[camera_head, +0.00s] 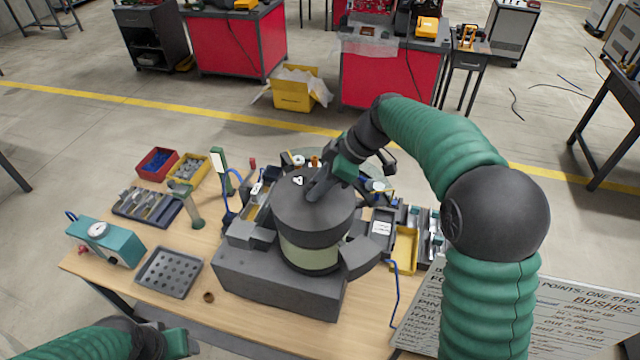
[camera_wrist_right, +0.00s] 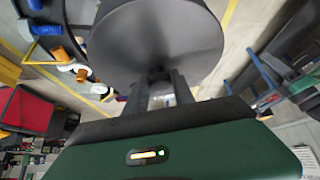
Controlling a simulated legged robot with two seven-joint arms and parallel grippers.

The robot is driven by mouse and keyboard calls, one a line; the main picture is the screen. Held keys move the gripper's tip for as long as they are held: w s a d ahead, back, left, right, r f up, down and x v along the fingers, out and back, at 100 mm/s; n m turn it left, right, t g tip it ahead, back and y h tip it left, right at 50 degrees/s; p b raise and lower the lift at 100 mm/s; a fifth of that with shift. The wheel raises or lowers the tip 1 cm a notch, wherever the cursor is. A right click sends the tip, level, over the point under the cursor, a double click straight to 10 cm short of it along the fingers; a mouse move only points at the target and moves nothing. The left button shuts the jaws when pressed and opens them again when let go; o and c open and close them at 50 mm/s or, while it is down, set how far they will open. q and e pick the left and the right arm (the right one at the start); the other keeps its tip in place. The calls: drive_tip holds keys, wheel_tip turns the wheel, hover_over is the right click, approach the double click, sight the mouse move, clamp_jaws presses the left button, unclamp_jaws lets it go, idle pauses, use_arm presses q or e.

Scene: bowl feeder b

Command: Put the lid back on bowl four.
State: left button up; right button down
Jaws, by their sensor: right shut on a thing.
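A dark grey round lid (camera_head: 292,208) with a small white mark on top shows in the middle of the head view. It is above a drum with a pale band (camera_head: 310,256), on a grey block. I cannot tell whether the lid touches the drum. My right gripper (camera_head: 318,187) comes over from behind and is shut at the lid's top. In the right wrist view the lid (camera_wrist_right: 155,38) is a large grey disc, with my fingers (camera_wrist_right: 160,82) shut at its near side. My left gripper (camera_head: 178,342) is at the lower left, away from the lid; its jaws are unclear.
The wooden table (camera_head: 225,320) holds a grey tray with holes (camera_head: 168,272), a teal gauge box (camera_head: 106,245), a red bin (camera_head: 158,163) and a yellow bin (camera_head: 189,167). A yellow tray (camera_head: 405,248) stands right of the drum. A printed board (camera_head: 560,310) is at the lower right.

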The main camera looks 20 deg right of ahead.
drive_tip(key=c, duration=1.5)
unclamp_jaws()
drive_tip(key=shift+s+f, duration=0.2)
drive_tip(key=shift+f, duration=0.25)
drive_tip(key=o, duration=0.5)
drive_tip(key=shift+w+a, duration=0.1)
drive_tip(key=shift+w, duration=0.1)
drive_tip(key=shift+w+r, duration=0.1)
drive_tip(key=shift+w, duration=0.1)
drive_tip(key=shift+d+r, duration=0.2)
drive_tip(key=b+v, duration=0.2)
drive_tip(key=v, duration=1.4)
